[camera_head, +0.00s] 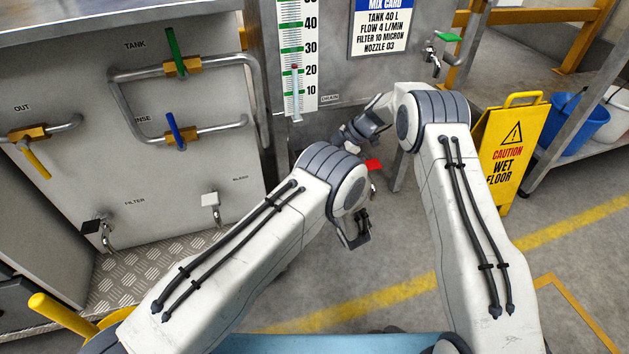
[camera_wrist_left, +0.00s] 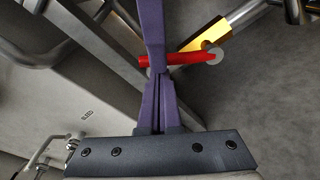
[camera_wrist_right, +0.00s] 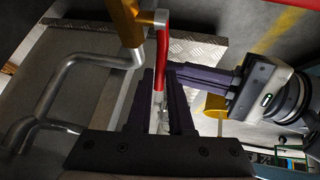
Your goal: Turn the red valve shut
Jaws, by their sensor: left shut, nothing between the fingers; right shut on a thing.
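The red valve handle (camera_head: 373,165) shows as a small patch between my two arms in the head view. In the right wrist view it is a red bar (camera_wrist_right: 163,45) running down from a brass valve body (camera_wrist_right: 126,22) on a bent pipe. My right gripper (camera_wrist_right: 160,88) is shut on the handle's lower part. My left gripper (camera_wrist_left: 163,78) is shut and empty, its purple fingers close beside the handle (camera_wrist_left: 185,58). Whether they touch it is unclear. The left gripper's fingers (camera_wrist_right: 200,76) also show beside the handle in the right wrist view. My arms hide much of this in the head view.
The tank panel (camera_head: 90,170) carries green (camera_head: 174,42), blue (camera_head: 175,130) and yellow (camera_head: 36,160) handles. A level gauge (camera_head: 296,60) stands behind. A yellow wet-floor sign (camera_head: 508,145) and blue bucket (camera_head: 578,125) are at the right. Grey floor lies open between.

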